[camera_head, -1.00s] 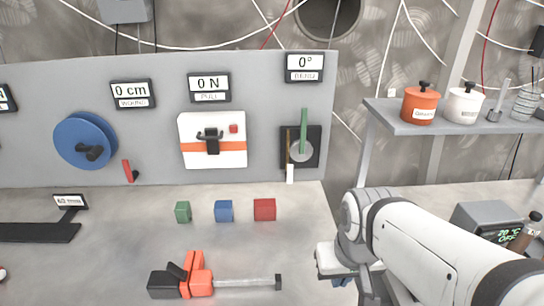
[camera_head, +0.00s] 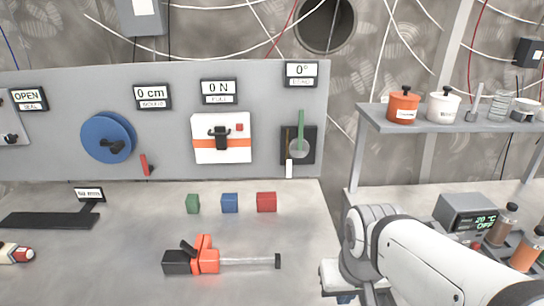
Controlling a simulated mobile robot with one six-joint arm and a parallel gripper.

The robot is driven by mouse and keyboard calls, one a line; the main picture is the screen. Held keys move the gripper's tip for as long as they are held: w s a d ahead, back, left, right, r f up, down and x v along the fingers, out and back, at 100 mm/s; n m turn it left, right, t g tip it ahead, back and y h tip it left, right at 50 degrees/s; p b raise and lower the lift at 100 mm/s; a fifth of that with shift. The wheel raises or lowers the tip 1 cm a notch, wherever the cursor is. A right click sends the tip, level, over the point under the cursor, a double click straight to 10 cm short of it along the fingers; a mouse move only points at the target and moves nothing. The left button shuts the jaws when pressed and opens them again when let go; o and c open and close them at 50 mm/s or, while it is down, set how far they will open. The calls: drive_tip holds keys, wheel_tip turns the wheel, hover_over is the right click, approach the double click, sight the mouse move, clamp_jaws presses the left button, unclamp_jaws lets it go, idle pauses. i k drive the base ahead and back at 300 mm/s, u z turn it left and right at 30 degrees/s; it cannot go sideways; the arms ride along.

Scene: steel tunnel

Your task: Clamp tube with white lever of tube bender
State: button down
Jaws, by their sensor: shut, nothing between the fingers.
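The tube bender (camera_head: 307,158) is on the right end of the grey upright panel, a black square plate with a pale round disc. A green bar rises from the disc, and a thin brown tube (camera_head: 301,122) stands upright beside it. The short white lever (camera_head: 289,169) hangs below the tube at the plate's lower left. Whether it touches the tube is too small to tell. The display above reads 0°. My gripper (camera_head: 345,297) is at the bottom edge, below and right of the bender, well apart from it. It is shut and empty, its fingers mostly hidden.
Green, blue and red blocks (camera_head: 266,202) stand before the panel. An orange-and-black tool (camera_head: 205,262) lies on the bench. A shelf (camera_head: 440,122) with pots is at the right, above a device reading 20 °C (camera_head: 467,212).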

sight(289, 162)
drive_tip(key=z, duration=1.1)
drive_tip(key=k, duration=0.55)
drive_tip(key=u, duration=1.05)
drive_tip(key=i, duration=1)
drive_tip(key=u, duration=0.05)
